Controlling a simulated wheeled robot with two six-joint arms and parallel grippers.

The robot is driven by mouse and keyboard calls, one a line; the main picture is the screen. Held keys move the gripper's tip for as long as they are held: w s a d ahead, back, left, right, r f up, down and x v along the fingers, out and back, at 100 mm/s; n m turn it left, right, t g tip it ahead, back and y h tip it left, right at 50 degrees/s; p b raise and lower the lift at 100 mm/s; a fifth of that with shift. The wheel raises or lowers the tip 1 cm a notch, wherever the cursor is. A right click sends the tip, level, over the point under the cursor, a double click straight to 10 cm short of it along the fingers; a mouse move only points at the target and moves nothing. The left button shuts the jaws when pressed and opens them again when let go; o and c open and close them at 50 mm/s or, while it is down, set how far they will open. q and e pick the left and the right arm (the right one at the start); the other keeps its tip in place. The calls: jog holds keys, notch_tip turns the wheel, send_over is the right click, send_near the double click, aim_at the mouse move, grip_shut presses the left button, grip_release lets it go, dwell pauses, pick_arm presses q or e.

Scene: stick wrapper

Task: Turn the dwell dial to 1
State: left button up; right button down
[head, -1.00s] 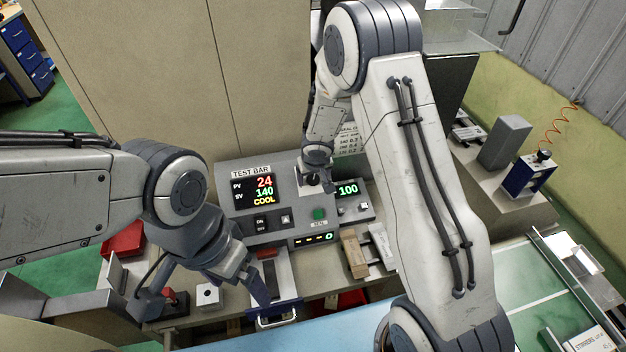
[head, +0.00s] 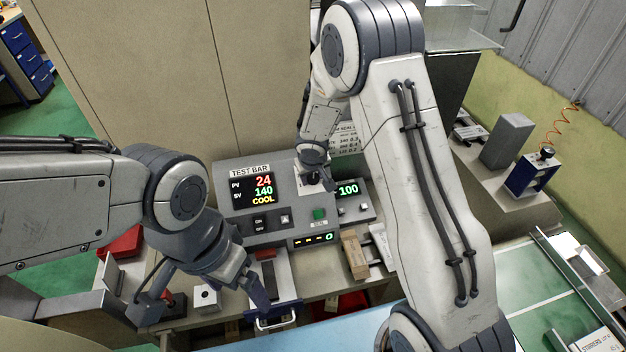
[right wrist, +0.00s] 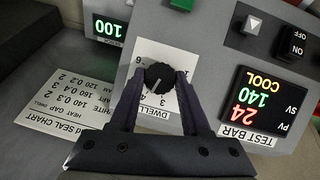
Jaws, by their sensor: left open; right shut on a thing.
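The black dwell dial (right wrist: 160,75) sits on a white plate with numbers and an upside-down DWELL label in the right wrist view. Its pale pointer line points down and slightly left there, but the exact number is hard to tell. My right gripper (right wrist: 161,82) is shut on the dial, one dark finger on each side; some numbers are covered. In the head view, my right gripper (head: 322,182) is at the plate on the grey TEST BAR panel (head: 240,168) and hides the dial. My left gripper (head: 266,290) is open and empty, low over the front of the machine.
The panel's display (head: 253,189) reads 24, 140 and COOL, with a green button (head: 320,214) near the dial. A smaller display (head: 348,189) reads 100. A seal chart (right wrist: 68,95) lies beside the panel. A cardboard box (head: 354,254) stands in front.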

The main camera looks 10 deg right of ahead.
jog(key=n+h+b, duration=0.1)
jog(key=n+b, duration=0.2)
jog(key=b, duration=0.2)
jog(key=n+t+h+b, duration=0.1)
jog(key=n+b, duration=0.2)
jog(key=b, duration=0.3)
jog(key=f+n+t+h+b, duration=0.1)
jog(key=n+b, duration=0.2)
jog(key=b, duration=0.3)
jog(key=shift+s+a, duration=0.15)
jog(key=shift+a, duration=0.1)
jog(key=n+t+b, duration=0.2)
jog(key=n+b, duration=0.3)
jog(key=b, duration=0.2)
jog(key=n+t+b, duration=0.2)
jog(key=n+b, duration=0.4)
jog(key=shift+s+b, duration=0.2)
jog(key=shift+b, duration=0.15)
jog(key=shift+d+n+t+y+b, duration=0.15)
jog(key=shift+n+t+b, duration=0.3)
jog(key=shift+n+b, duration=0.55)
jog(key=shift+a+n+t+y+b, duration=0.15)
jog(key=shift+n+t+b, duration=0.4)
jog(key=shift+n, duration=0.75)
jog(key=shift+d+r, duration=0.1)
jog(key=shift+c, duration=1.8)
grip_release()
jog(key=shift+s, duration=0.1)
